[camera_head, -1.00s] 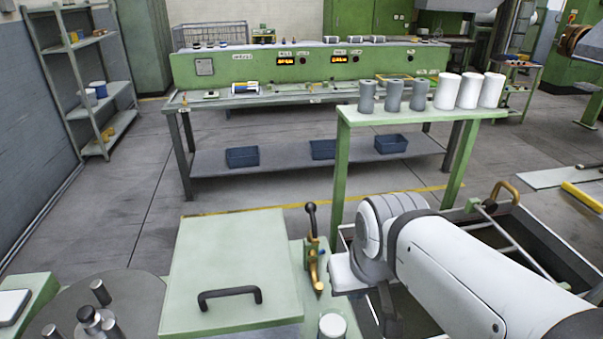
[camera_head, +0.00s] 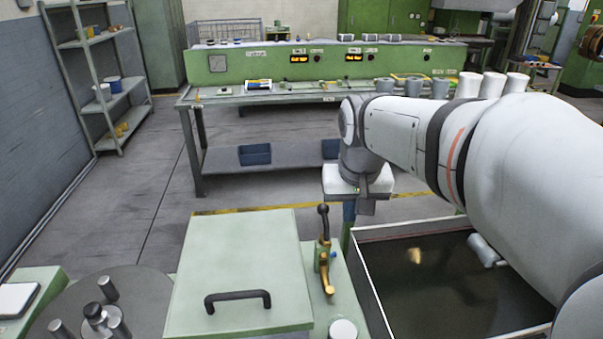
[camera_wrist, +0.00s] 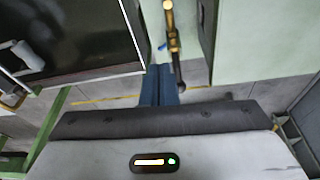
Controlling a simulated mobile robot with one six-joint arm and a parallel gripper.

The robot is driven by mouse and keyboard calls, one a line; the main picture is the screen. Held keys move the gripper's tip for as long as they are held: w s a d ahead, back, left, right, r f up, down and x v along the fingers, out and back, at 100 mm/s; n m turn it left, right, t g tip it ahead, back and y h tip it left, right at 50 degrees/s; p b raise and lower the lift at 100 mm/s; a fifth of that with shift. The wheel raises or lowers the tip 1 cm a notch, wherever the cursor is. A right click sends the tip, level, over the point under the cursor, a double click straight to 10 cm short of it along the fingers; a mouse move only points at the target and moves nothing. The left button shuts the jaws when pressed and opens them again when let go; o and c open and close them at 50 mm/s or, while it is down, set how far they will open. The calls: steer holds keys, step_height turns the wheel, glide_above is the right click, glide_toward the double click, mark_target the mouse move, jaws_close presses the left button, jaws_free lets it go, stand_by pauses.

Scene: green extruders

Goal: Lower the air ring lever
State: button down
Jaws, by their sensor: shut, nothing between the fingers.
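The air ring lever (camera_head: 323,225) is a dark handle with a black round knob, standing upright on a brass valve (camera_head: 326,275) beside the green lidded box. In the wrist view the brass valve (camera_wrist: 171,25) is at the top centre, and the lever's dark knob (camera_wrist: 182,86) points down the picture. My gripper (camera_head: 348,212) is right of the lever and beyond it in the head view, pointing down; its fingers are small there. In the wrist view the blue fingers of my gripper (camera_wrist: 159,70) are together and empty, just left of the lever, with no clear contact.
A green lid (camera_head: 240,265) with a black handle lies left of the valve. A dark open tank (camera_head: 365,270) is on the right, under my arm. A white cylinder (camera_head: 343,330) stands in front of the valve.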

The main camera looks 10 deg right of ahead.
steer(key=w+m+g+b, duration=0.1)
steer(key=w+m, duration=0.1)
steer(key=w, duration=1.7)
steer(key=shift+w+a+f+h, duration=0.35)
steer(key=shift+w+a+h, duration=0.05)
steer(key=shift+a, duration=0.05)
steer(key=shift+f, duration=0.1)
step_height(320, 180, down, 9)
steer(key=s+p, duration=0.2)
steer(key=shift+s+a, duration=0.1)
steer(key=shift+s, duration=0.05)
steer(key=shift+a+f, duration=0.15)
